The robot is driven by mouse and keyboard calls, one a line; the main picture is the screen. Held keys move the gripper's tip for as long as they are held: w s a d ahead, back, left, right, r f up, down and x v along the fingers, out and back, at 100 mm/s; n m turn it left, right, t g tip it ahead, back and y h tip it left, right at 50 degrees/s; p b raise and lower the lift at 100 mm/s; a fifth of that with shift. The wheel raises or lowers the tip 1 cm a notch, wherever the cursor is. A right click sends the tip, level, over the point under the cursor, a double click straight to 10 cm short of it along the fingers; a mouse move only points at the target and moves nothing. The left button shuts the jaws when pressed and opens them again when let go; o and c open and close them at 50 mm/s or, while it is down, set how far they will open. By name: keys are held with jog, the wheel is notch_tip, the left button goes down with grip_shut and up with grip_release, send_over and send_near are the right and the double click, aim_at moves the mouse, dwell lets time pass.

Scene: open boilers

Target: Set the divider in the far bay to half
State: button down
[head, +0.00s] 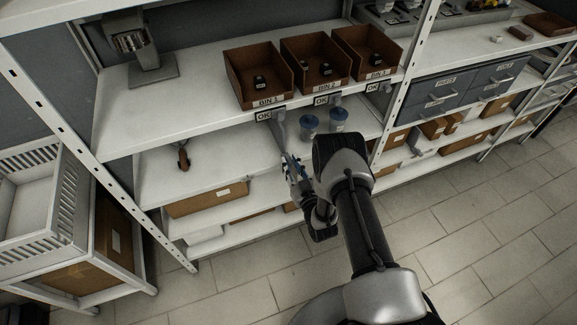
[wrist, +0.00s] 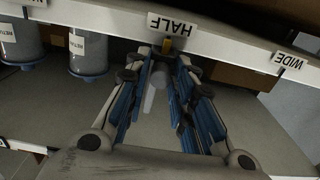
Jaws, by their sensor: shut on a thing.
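My gripper (head: 292,168) is low in front of the shelf below the bins in the head view, partly hidden by my own arm. In the wrist view my gripper (wrist: 165,62) is shut on a small grey piece (wrist: 158,77), which looks like a handle. A brass-coloured tip (wrist: 167,45) shows just beyond it, right beside the upside-down HALF label (wrist: 172,25) on the white shelf edge. A WIDE label (wrist: 289,60) is further right on that edge. The divider itself cannot be clearly told apart; most of it is hidden.
Three brown bins, one of them BIN 1 (head: 258,78), stand on the shelf above, with OK tags below. Tiled floor (head: 470,220) is clear at right.

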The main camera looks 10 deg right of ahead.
jog(key=c, duration=1.5)
grip_release()
jog(key=v, duration=1.2)
